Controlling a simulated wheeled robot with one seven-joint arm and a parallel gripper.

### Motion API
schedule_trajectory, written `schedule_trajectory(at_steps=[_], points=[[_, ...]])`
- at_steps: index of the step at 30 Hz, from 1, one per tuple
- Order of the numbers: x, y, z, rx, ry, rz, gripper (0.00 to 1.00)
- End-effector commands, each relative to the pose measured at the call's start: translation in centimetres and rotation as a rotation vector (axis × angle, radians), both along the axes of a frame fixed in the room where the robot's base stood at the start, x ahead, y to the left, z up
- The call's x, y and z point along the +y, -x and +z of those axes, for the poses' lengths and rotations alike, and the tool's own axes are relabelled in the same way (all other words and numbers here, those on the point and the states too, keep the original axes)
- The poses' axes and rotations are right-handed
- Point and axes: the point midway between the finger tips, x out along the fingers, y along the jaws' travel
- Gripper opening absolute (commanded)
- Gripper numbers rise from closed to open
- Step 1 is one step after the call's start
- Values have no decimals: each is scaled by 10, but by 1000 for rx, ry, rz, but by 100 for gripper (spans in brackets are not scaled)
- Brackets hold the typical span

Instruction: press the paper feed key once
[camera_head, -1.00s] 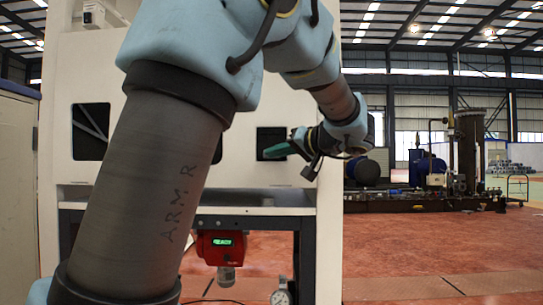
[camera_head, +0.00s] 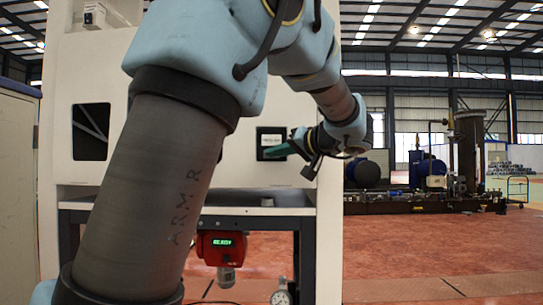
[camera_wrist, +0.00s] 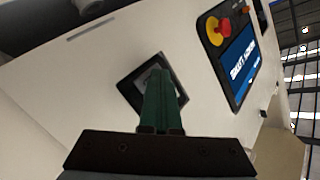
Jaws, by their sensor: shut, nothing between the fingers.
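My gripper (camera_head: 273,154) is shut and empty, with green fingers pointing left at the white machine's front in the head view. Its fingertips overlap the lower part of a small dark square panel (camera_head: 269,138) with a lit face and tiny text. In the wrist view the green fingers (camera_wrist: 158,78) lie in front of the dark-framed square panel (camera_wrist: 135,92) and hide much of it. I cannot tell whether the fingertips touch it. No paper feed key can be made out; any marking there is hidden or too small to read.
In the wrist view a dark control panel (camera_wrist: 238,85) with a blue screen and a red-and-yellow knob (camera_wrist: 217,31) is on the white face (camera_wrist: 95,75). A red box (camera_head: 222,243) showing READY hangs below the machine. Open red floor lies to the right.

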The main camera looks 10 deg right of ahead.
Motion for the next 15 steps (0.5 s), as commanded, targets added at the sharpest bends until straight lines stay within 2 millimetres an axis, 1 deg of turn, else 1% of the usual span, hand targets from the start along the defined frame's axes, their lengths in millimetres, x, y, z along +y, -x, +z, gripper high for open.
schedule_trajectory(at_steps=[9,15], points=[[3,13,-2,0,1,-1,0],[3,16,0,0,0,-1,0]])
